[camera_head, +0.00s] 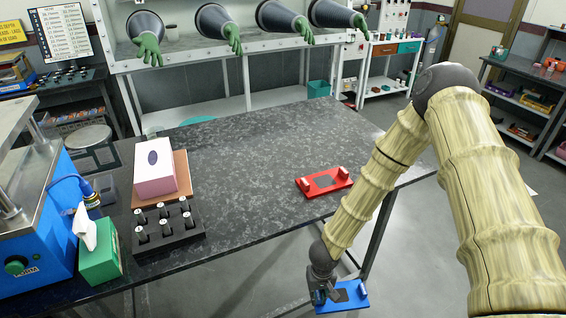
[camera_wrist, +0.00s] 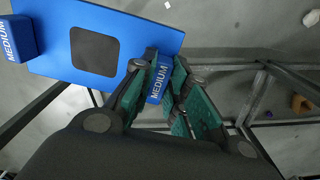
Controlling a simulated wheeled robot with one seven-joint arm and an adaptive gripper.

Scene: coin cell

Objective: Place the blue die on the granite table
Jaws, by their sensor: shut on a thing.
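The blue die (camera_head: 353,296) is a flat blue plate with a dark square in its middle and upright end blocks. It is at the bottom of the head view, in front of the granite table's near edge and over the floor. My gripper (camera_head: 320,296) is shut on one end block. In the wrist view the blue die (camera_wrist: 120,50) shows "MEDIUM" on both blocks, and my gripper's green-padded fingers (camera_wrist: 165,95) close around the right block. The granite table (camera_head: 260,150) has a dark speckled top.
A red die (camera_head: 324,182) lies near the table's right edge. A pink-and-white box (camera_head: 155,172), a black vial rack (camera_head: 168,226), a green tissue box (camera_head: 101,258) and a blue press (camera_head: 45,225) stand at the left. The table's middle is clear. Table legs show below (camera_wrist: 258,95).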

